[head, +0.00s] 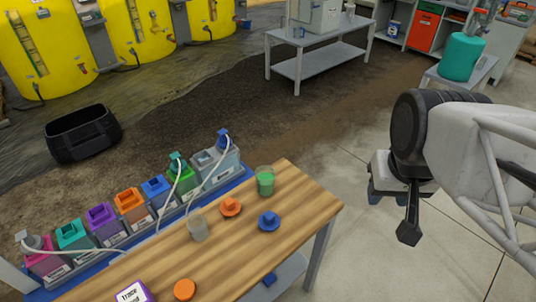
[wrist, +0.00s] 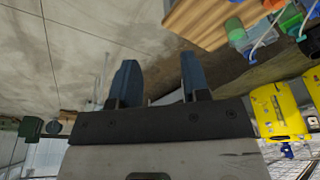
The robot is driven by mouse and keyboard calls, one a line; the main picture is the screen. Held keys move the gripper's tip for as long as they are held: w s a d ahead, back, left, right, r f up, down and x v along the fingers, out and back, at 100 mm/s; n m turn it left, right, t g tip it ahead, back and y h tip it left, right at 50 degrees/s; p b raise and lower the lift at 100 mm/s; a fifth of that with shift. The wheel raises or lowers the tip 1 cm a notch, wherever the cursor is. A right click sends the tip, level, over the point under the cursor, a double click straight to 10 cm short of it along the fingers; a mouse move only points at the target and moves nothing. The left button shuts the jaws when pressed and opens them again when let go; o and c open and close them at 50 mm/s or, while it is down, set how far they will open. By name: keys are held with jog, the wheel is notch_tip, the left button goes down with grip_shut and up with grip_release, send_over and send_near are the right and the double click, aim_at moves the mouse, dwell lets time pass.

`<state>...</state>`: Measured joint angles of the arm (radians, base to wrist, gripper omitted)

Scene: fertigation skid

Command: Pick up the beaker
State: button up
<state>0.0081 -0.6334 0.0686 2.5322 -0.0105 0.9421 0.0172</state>
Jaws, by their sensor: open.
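Two beakers stand upright on the wooden bench top (head: 165,262) in the head view. One beaker (head: 265,181) holds green liquid near the bench's far right corner. The other, a greyish beaker (head: 198,229), stands further left, close to the row of jugs. My gripper (head: 385,196) is off to the right of the bench, over the pale floor, well apart from both beakers. In the wrist view its two blue fingers (wrist: 160,80) are spread with nothing between them. A green shape (wrist: 236,30) at the bench edge there looks like the green-filled beaker.
Coloured jugs (head: 130,206) with white tubes line the bench's back edge. An orange cap (head: 231,207), a blue cap (head: 269,221), an orange disc (head: 184,290) and a labelled box (head: 134,293) lie near the beakers. A black tub (head: 82,134) and yellow tanks (head: 40,50) stand behind.

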jog(key=o, duration=1.1)
jog(key=shift+c, duration=0.2)
